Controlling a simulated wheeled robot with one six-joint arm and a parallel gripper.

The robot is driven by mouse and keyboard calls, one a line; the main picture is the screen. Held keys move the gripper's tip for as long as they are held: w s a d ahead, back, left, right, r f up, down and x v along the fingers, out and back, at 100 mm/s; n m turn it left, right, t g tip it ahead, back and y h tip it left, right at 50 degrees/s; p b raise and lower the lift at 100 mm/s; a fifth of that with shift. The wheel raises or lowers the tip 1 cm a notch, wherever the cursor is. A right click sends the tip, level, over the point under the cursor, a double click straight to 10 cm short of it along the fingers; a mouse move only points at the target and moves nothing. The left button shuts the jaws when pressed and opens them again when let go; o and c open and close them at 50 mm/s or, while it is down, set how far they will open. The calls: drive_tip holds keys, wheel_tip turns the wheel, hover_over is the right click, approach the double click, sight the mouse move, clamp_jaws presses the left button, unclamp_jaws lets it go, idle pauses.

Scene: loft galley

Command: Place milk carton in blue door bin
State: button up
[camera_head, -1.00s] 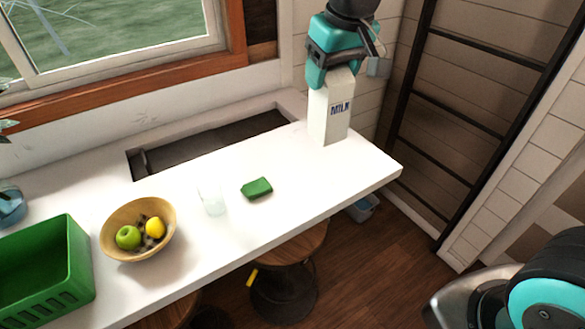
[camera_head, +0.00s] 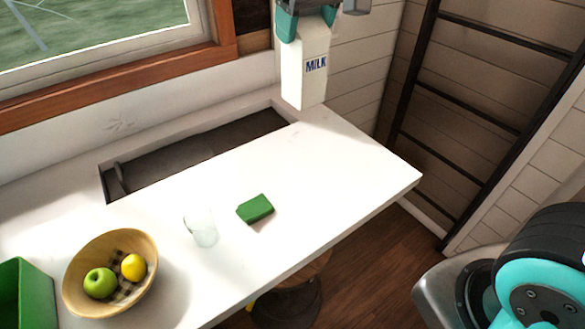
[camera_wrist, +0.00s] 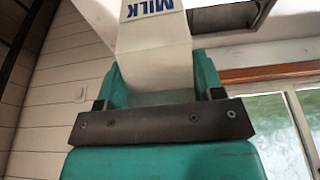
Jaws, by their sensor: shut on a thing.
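The milk carton (camera_head: 305,68) is white with blue MILK lettering. It hangs upright at the top of the head view, above the far right end of the white counter. My gripper (camera_head: 308,12) is shut on the carton's top, with teal fingers on either side. The wrist view shows the carton (camera_wrist: 153,50) between the fingers of my gripper (camera_wrist: 160,88). The carton's base appears clear of the counter. No blue door bin shows in the current views.
The white counter (camera_head: 330,160) holds a green sponge (camera_head: 255,208), a clear glass (camera_head: 202,230), a wooden fruit bowl (camera_head: 75,270) and a green crate (camera_head: 35,295). A sink recess (camera_head: 190,155) lies behind. A dark ladder (camera_head: 465,95) stands right. The counter's right end is clear.

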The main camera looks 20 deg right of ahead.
sight(305, 60)
drive_tip(key=b+x, duration=0.1)
drive_tip(key=x, duration=0.1)
drive_tip(key=b+x, duration=0.2)
drive_tip(key=d+b+x, duration=0.1)
drive_tip(key=b+x, duration=0.1)
drive_tip(key=shift+s+f, duration=0.2)
drive_tip(key=shift+s, duration=0.2)
wheel_tip(305, 60, down, 20)
drive_tip(key=p, duration=0.4)
drive_tip(key=shift+r, duration=0.2)
drive_tip(key=shift+f, duration=0.25)
drive_tip(key=o, duration=1.6)
drive_tip(key=shift+r, duration=0.15)
